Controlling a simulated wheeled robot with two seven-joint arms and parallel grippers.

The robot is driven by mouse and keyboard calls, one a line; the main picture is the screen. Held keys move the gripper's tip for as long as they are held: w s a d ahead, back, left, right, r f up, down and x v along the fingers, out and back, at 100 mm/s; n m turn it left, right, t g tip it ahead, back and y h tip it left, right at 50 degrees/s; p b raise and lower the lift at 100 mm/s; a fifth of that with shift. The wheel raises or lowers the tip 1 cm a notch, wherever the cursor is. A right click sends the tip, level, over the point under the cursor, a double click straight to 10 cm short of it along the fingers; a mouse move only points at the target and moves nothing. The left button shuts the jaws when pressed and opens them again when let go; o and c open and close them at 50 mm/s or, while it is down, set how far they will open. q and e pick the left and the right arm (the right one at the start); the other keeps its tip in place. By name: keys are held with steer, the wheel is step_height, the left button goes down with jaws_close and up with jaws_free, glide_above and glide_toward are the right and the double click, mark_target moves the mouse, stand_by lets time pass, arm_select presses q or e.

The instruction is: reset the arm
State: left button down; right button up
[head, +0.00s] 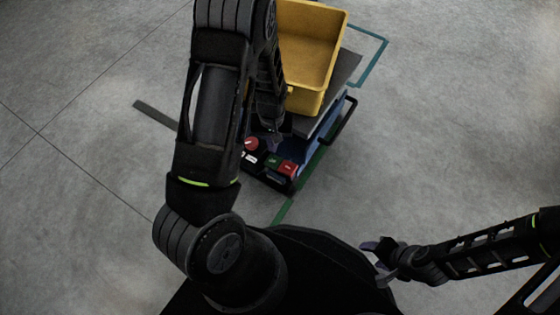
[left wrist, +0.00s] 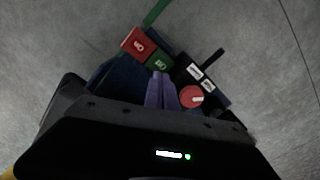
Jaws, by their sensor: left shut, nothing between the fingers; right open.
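My left arm reaches forward over a wheeled cart. My left gripper (head: 272,138) is low over the cart's near end, beside a control panel. In the left wrist view its purple fingers (left wrist: 160,93) are together with nothing between them. The panel has a red button (head: 289,168), a green button (head: 272,160) and a round red knob (head: 251,143). The red button (left wrist: 138,44), green button (left wrist: 159,62) and red knob (left wrist: 191,96) also show in the left wrist view, around the fingertips. Whether they touch the panel I cannot tell. My right gripper (head: 378,261) is open and empty at lower right.
A yellow bin (head: 334,48) stands on the cart's grey top, looking empty where visible. A dark handle (head: 343,118) sticks out at the cart's right side. Green floor marking (head: 283,210) runs around the cart. The concrete floor is clear on both sides.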

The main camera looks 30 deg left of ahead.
stand_by(0.5)
arm_select(q)
steer(key=shift+w+d+f+m+t, duration=0.25)
steer(key=shift+w+t, duration=0.1)
steer(key=shift+w, duration=0.1)
steer(key=shift+w+d+f+m+t, duration=0.1)
steer(key=shift+w+d+m+t, duration=0.1)
steer(key=shift+w+t, duration=0.2)
steer(key=s+d+f+m+h, duration=0.1)
steer(key=s+d+f+h, duration=0.1)
steer(key=s+d, duration=0.7)
steer(key=s+d+f+m+h, duration=0.25)
steer(key=s+d, duration=0.25)
steer(key=d, duration=0.8)
step_height(320, 180, up, 34)
steer(key=s+d+p, duration=0.2)
steer(key=p, duration=3.1)
steer(key=shift+g+p, duration=0.35)
steer(key=shift+p, duration=0.05)
arm_select(e)
step_height(320, 180, up, 34)
steer(key=s+a, duration=0.1)
steer(key=s, duration=0.1)
steer(key=shift+s+a+g, duration=0.3)
steer(key=shift+s+a, duration=0.05)
steer(key=shift+a, duration=0.05)
